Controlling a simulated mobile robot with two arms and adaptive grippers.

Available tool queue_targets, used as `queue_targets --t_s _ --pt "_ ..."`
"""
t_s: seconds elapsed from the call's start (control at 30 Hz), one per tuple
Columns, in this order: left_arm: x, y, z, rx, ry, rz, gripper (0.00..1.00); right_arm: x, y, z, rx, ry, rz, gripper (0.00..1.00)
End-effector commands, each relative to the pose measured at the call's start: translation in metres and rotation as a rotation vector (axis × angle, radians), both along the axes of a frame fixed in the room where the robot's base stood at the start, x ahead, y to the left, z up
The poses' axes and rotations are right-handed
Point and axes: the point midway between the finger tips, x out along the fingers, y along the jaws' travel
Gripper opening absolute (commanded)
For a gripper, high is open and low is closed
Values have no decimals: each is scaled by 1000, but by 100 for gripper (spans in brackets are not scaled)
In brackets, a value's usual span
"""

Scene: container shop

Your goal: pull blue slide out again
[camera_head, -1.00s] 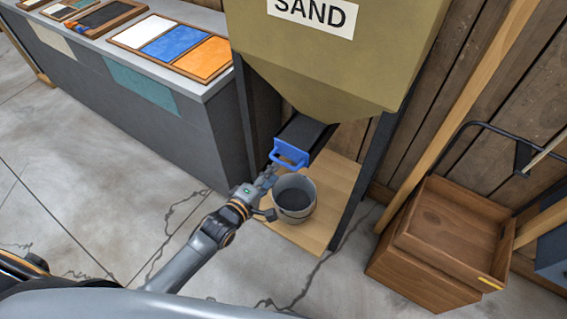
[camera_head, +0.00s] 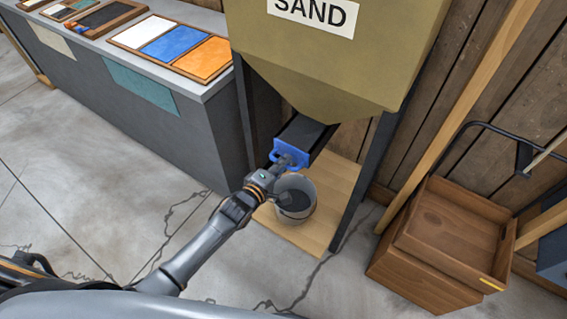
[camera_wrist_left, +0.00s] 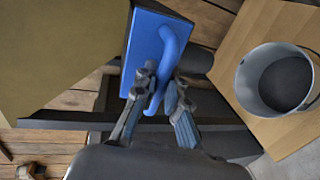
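The blue slide (camera_head: 274,151) sits at the mouth of the dark chute under the hopper marked SAND (camera_head: 330,60). My left gripper (camera_head: 291,157) is at its handle. In the left wrist view the blue slide (camera_wrist_left: 143,45) shows as a plate with a curved handle, and the fingers of my left gripper (camera_wrist_left: 164,82) lie on either side of that handle. I cannot tell whether both fingers press on it. A grey bucket (camera_head: 309,209) with dark grey contents stands below and is partly hidden by my gripper. My right gripper is not in view.
The bucket stands on a wooden board (camera_head: 343,182) between the hopper's dark legs (camera_head: 366,165). A counter with sample trays (camera_head: 176,46) is at the left. Wooden crates (camera_head: 440,240) stand at the right. The floor in front is clear.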

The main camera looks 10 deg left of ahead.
Motion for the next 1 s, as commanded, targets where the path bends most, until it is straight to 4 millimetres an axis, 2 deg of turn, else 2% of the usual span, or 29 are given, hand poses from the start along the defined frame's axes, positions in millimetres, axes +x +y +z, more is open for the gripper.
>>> queue_targets --t_s 0.27,0.43,0.6,0.7,0.97,1.0 --pt "-5 2 1 0 2 0 0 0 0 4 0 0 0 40" --pt "-37 13 3 2 9 0 0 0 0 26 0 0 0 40" --pt "-64 23 1 2 6 0 0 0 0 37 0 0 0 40" --pt "-70 26 0 1 2 0 0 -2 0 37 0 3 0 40" --pt "-71 26 -2 2 5 1 0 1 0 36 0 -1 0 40" --pt "-71 26 -2 2 5 0 18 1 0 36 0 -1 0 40"
